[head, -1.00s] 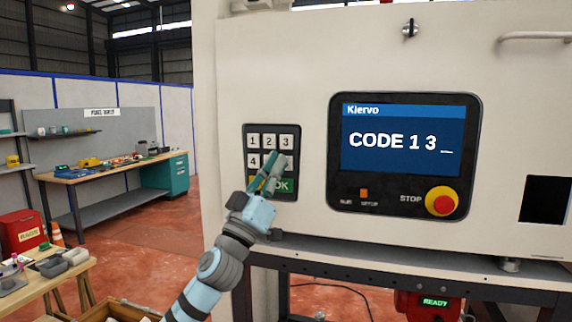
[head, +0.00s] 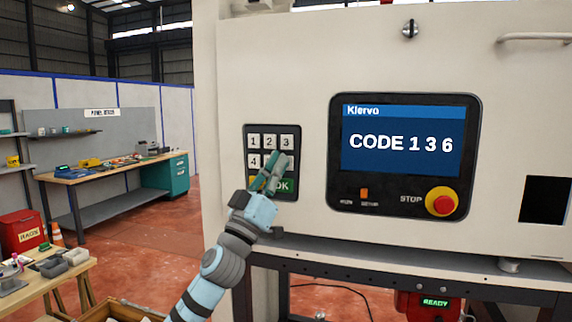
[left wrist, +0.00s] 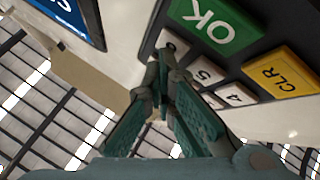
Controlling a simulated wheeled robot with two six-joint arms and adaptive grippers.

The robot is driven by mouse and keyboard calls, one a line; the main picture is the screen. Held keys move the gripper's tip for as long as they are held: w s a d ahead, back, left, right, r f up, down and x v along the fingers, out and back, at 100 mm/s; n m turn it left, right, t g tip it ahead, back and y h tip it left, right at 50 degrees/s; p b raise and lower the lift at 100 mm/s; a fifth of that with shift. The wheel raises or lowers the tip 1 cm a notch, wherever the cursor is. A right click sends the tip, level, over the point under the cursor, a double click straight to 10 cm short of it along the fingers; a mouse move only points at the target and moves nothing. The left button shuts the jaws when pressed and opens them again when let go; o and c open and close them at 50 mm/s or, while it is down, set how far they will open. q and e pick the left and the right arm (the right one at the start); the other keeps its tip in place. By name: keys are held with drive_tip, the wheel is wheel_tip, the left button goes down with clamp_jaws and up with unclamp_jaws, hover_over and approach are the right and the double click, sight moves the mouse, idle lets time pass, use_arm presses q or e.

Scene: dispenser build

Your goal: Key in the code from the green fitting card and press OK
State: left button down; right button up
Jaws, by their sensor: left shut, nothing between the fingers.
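The keypad (head: 248,142) is set in the machine's cream front. Keys 1, 2, 3 and 4 and part of the green OK key (head: 286,186) show in the head view. My left gripper (head: 280,160) is shut and empty, its tips at the right of the middle row, covering keys there. The left wrist view shows the fingertips (left wrist: 162,60) by the 6 key, beside the 5 and 4 keys, with the green OK key (left wrist: 207,20) and yellow CLR key (left wrist: 283,72) clear of them. The screen (head: 400,143) reads "CODE 1 3 6". No green fitting card is visible.
A red and yellow STOP button (head: 442,201) and an orange switch (head: 364,193) sit below the screen. A dark opening (head: 545,199) is at the right. A workbench (head: 110,170) stands at the back left, a small table (head: 50,283) at the lower left.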

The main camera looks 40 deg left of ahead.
use_arm(q)
drive_tip(key=shift+s+d+f+b, duration=0.1)
drive_tip(key=shift+s+d+b, duration=0.1)
drive_tip(key=shift+s+b, duration=0.25)
drive_tip(key=shift+s, duration=0.3)
drive_tip(key=shift+d, duration=0.1)
drive_tip(key=s+b, duration=0.1)
drive_tip(key=s+d+b, duration=0.1)
drive_tip(key=s, duration=0.1)
drive_tip(key=s+b, duration=0.1)
drive_tip(key=shift+s+d, duration=0.3)
drive_tip(key=shift+s, duration=0.05)
idle(0.5)
